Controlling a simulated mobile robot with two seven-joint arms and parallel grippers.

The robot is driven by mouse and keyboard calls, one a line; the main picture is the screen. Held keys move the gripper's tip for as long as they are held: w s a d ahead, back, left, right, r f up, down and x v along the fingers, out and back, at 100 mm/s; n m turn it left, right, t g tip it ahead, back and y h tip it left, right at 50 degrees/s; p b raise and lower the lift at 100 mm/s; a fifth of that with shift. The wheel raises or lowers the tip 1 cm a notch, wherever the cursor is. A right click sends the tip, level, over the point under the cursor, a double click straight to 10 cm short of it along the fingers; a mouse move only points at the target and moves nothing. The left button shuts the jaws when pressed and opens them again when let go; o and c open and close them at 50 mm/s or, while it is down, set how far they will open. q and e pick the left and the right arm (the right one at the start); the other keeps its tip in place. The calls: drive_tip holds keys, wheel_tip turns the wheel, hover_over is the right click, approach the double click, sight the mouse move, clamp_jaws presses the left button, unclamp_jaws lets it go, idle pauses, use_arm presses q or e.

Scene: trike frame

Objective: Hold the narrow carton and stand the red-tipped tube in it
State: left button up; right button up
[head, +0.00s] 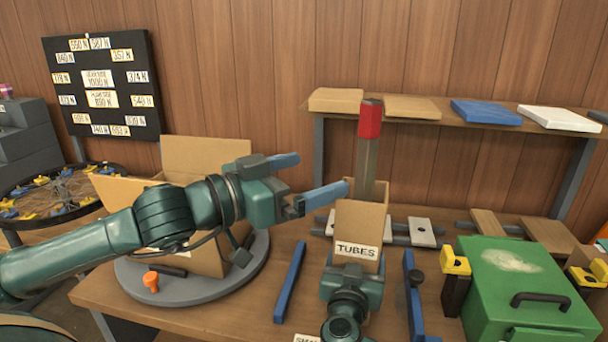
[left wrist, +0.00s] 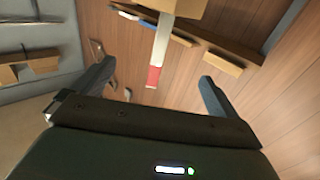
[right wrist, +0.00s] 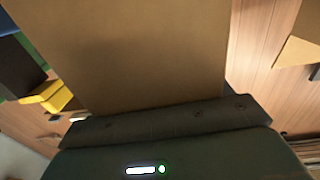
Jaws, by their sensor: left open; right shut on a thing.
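The narrow carton (head: 359,222), cardboard with a TUBES label, is upright on the wooden bench. My right gripper (head: 352,272) is shut on it from the near side; the carton (right wrist: 150,50) fills much of the right wrist view and hides the fingers. The red-tipped tube (head: 366,160) stands upright in the carton, red end (head: 370,118) up, its lower end hidden inside. My left gripper (head: 313,178) is open and empty, left of the tube. In the left wrist view, the tube's red tip (left wrist: 153,77) shows between and beyond the open fingers (left wrist: 155,88), apart from both.
A larger open carton (head: 205,155) stands on a round grey turntable (head: 135,285) at left. A blue bar (head: 290,283) lies on the bench. A green box (head: 520,275) stands at right. A shelf (head: 440,118) with flat pieces runs behind the tube.

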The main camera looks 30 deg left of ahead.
use_arm(q)
wheel_tip(320, 180, up, 20)
drive_tip(key=shift+f, duration=0.2)
idle(1.3)
use_arm(e)
drive_tip(key=o, duration=1.7)
drive_tip(key=v, duration=1.2)
